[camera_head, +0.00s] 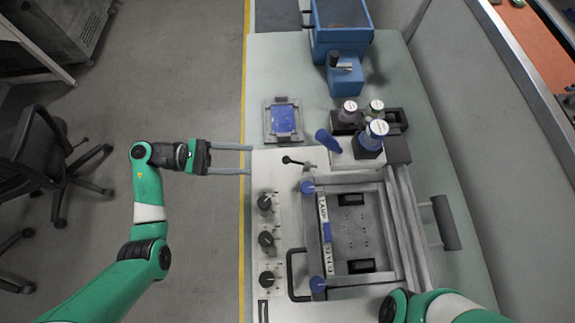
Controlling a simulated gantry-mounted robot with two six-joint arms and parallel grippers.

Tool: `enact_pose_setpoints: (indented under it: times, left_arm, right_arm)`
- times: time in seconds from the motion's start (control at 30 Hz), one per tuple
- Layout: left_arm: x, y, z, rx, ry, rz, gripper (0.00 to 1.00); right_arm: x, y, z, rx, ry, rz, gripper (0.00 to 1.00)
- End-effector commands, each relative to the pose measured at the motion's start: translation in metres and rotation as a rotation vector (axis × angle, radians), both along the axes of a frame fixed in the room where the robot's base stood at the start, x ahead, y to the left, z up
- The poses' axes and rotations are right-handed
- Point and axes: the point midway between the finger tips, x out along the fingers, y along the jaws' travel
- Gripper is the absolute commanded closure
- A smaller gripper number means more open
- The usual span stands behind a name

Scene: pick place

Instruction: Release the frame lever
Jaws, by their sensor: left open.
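A grey metal frame (398,235) lies on a light machine panel, around a recessed bed (355,235). Blue knobs sit at its left corners, one at the upper left (308,187) and one at the lower left (317,284). A small black-tipped lever (291,160) stands at the panel's top edge, and a blue handle (328,140) tilts above the frame. I cannot tell which is the frame lever. My left gripper (248,160) is open and empty, its fingers pointing right at the panel's left edge, a little left of the black-tipped lever. My right gripper is out of view; only my right arm shows.
Black dials (265,239) line the panel's left side beside a black handle (291,275). Bottles (371,138) stand above the frame. A blue-topped tray (284,120) and a blue machine (342,28) are farther up. A dark cylindrical handle (446,222) sits right.

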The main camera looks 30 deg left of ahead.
Motion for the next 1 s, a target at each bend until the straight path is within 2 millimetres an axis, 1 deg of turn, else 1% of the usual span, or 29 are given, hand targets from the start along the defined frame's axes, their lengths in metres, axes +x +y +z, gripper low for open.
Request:
enact_pose_setpoints:
  times: [0.03,0.07,0.2,0.37,0.47,0.7,0.8,0.9,1.0]
  left_arm:
    - [-0.002,0.007,-0.022,-0.004,0.004,0.020,0.44]
    - [-0.002,0.010,-0.025,-0.005,0.005,0.029,0.44]
    - [-0.003,0.015,-0.024,-0.005,0.003,0.043,0.44]
    - [0.000,0.009,-0.021,-0.005,0.003,0.039,0.44]
    - [0.006,-0.004,-0.021,-0.006,0.003,0.037,0.44]
    - [0.030,-0.052,-0.022,-0.005,0.002,0.035,0.44]
    - [0.039,-0.069,-0.022,-0.005,0.002,0.036,0.44]
    - [0.046,-0.081,-0.022,-0.006,0.002,0.038,0.44]
    - [0.049,-0.088,-0.021,-0.006,0.001,0.040,0.44]
  right_arm:
    - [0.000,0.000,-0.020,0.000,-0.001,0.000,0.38]
    - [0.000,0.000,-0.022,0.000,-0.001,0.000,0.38]
    - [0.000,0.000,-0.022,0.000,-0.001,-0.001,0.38]
    - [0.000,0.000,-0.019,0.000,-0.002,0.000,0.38]
    - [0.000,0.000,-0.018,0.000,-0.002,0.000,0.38]
    - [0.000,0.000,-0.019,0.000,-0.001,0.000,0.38]
    - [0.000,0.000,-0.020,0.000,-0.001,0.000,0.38]
    - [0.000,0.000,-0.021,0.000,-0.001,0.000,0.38]
    - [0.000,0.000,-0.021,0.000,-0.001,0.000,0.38]
